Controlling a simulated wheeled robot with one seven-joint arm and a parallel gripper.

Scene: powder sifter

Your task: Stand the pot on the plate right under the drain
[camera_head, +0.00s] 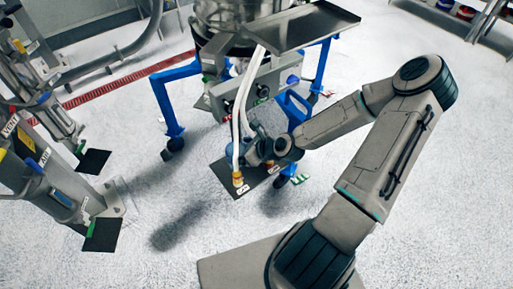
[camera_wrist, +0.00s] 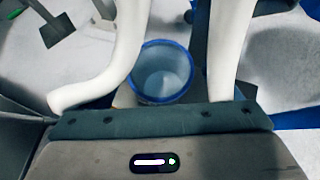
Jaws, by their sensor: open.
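The pot (camera_wrist: 163,88) is an open, pale vessel with a blue rim, seen from above in the wrist view. It stands between two white tube-like shapes, just beyond the front edge of my gripper body. In the head view, my gripper (camera_head: 254,152) is low beside the white hoses, over the dark plate (camera_head: 222,176) under the sifter. The jaws are open. The arm and hoses partly cover the pot in the head view, so I cannot tell whether it touches the plate. The drain outlet is not clearly visible.
The sifter stands on blue legs (camera_head: 168,112), with a grey tray (camera_head: 300,27) on top. White hoses (camera_head: 239,112) hang close to my gripper. Metal equipment (camera_head: 62,185) stands at the left.

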